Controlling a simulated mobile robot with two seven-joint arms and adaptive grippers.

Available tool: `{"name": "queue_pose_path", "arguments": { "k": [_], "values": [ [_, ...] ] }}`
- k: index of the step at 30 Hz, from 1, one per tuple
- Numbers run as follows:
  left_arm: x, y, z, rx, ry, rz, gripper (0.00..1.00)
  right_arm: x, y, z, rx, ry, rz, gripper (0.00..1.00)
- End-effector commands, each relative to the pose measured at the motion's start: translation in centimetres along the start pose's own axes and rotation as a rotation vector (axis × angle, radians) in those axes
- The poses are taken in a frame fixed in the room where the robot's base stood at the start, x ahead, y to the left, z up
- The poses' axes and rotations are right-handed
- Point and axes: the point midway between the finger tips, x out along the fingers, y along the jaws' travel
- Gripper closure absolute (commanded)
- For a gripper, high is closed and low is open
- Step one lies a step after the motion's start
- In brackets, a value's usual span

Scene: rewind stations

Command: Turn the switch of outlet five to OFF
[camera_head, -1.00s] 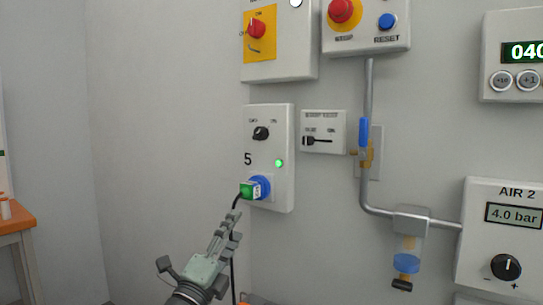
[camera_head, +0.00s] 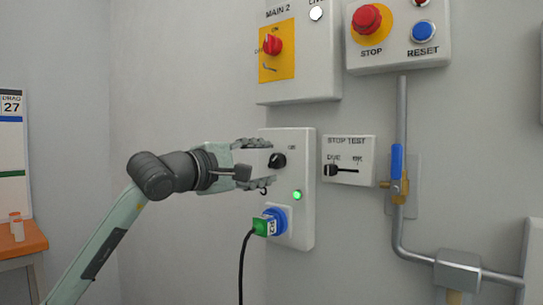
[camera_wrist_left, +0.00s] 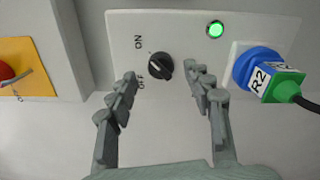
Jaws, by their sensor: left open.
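The outlet five box (camera_head: 305,225) is a white panel on the wall. Its black rotary switch (camera_head: 278,160) also shows in the left wrist view (camera_wrist_left: 160,66), between the ON and OFF labels. Its handle lies slanted and seems turned towards ON. The green lamp (camera_head: 297,196) is lit. My left gripper (camera_head: 266,165) is open in front of the box. In the left wrist view its fingertips (camera_wrist_left: 160,76) are on either side of the switch, with no clear contact. In the head view the gripper hides the number 5. My right gripper is not in view.
A green plug (camera_head: 262,226) with a black cable sits in the blue socket (camera_head: 281,220) below the switch. The MAIN 2 box (camera_head: 310,75) is above. The STOP TEST box (camera_head: 350,150) and a blue-handled valve (camera_head: 397,165) are to the right.

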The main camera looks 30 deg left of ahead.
Motion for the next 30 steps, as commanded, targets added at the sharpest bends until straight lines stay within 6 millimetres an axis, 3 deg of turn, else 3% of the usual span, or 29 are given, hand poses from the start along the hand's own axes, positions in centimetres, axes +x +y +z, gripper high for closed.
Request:
{"name": "queue_pose_path", "arguments": {
  "k": [6,16,28,30],
  "values": [
    [2.5,0.1,0.1,-0.004,-0.002,0.000,0.49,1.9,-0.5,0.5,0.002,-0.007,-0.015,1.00],
    [2.9,-0.1,0.1,-0.002,-0.002,-0.002,0.49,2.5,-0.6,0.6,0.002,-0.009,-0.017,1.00],
    [2.9,-0.1,0.1,-0.002,-0.003,-0.002,0.99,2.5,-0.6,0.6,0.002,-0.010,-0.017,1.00],
    [2.9,-0.2,0.1,-0.003,-0.003,-0.002,0.99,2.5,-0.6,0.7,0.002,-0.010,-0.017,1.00]
  ]
}}
